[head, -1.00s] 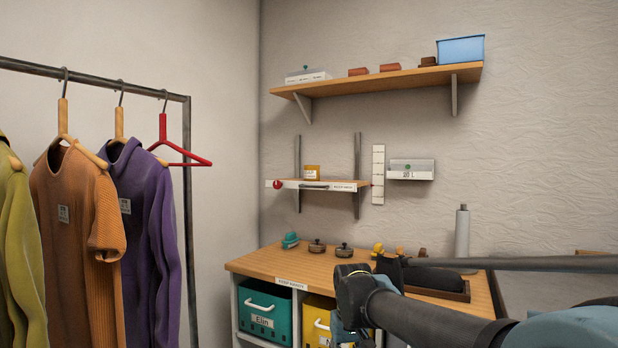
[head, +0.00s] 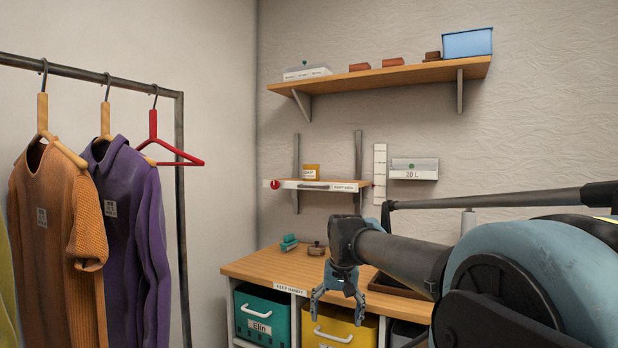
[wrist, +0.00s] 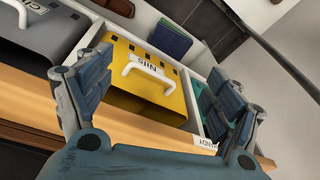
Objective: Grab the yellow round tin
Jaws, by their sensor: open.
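No thing in view is clearly a yellow round tin. A small yellow-orange container (head: 311,171) with a pale label stands on the small wall shelf; it looks boxy, and I cannot tell if it is round. My gripper (head: 338,298) is open and empty, pointing down in front of the worktop's front edge, well below and nearer than that shelf. In the wrist view, my gripper (wrist: 160,75) has its fingers spread, with the yellow bin (wrist: 150,85) labelled "Nils" seen between them. My arm hides part of the worktop.
The wooden worktop (head: 262,266) holds a teal item (head: 289,242) and a brown round item (head: 317,248). Below are a teal bin (head: 262,315) and the yellow bin. A high shelf (head: 380,78) carries a blue box (head: 467,43). A clothes rack (head: 180,210) stands left.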

